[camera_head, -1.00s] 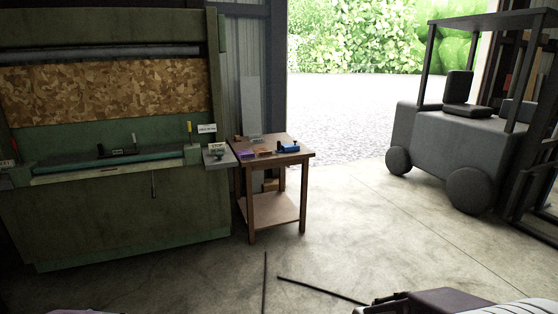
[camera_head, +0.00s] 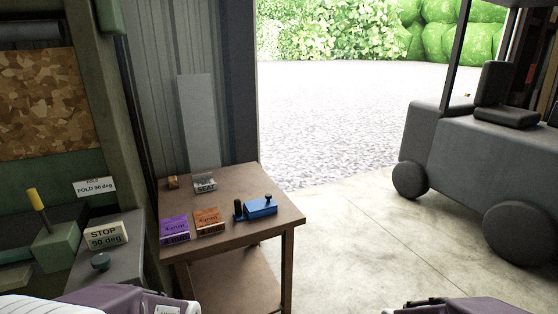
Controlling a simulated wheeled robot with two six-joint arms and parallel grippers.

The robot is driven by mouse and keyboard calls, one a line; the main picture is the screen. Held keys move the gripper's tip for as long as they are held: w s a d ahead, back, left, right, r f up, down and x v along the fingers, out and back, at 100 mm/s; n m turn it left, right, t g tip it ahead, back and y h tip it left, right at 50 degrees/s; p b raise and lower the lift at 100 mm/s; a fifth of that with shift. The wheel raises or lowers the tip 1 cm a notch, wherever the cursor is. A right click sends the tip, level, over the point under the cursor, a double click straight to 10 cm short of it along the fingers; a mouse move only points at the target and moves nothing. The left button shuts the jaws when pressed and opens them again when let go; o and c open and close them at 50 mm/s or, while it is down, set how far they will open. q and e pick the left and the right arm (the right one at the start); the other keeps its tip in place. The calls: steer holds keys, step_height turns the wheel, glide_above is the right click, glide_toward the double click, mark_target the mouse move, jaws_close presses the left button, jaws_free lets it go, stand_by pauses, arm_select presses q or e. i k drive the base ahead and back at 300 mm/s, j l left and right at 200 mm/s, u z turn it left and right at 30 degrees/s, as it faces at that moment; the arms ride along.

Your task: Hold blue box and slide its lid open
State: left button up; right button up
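The blue box (camera_head: 261,208) sits on the right part of the small brown wooden table (camera_head: 270,228), near its right edge. A small dark knob stands at its right end. A dark upright cylindrical piece stands at its left end. I cannot tell the lid apart from the body at this size. Nothing of mine touches the box. Purple and white parts of my arms show along the bottom edge, left and right, short of the table. Neither gripper's fingers can be seen.
A purple block (camera_head: 174,228), an orange block (camera_head: 208,220), a grey "SEAT" block (camera_head: 205,183) and a small brown block (camera_head: 172,182) share the table. The green machine (camera_head: 60,240) stands close on the left. A forklift (camera_head: 480,150) stands right. The floor between is clear.

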mark_target(257, 205)
steer(key=i+l+u, duration=0.1)
steer(key=i+u, duration=0.15)
steer(key=i, duration=0.3)
steer(key=i+l+u, duration=0.2)
steer(key=i, duration=0.4)
steer(key=i+l+u, duration=0.25)
steer(key=i, duration=0.3)
steer(key=i+l+u, duration=0.2)
steer(key=i+l, duration=0.2)
steer(key=i, duration=0.1)
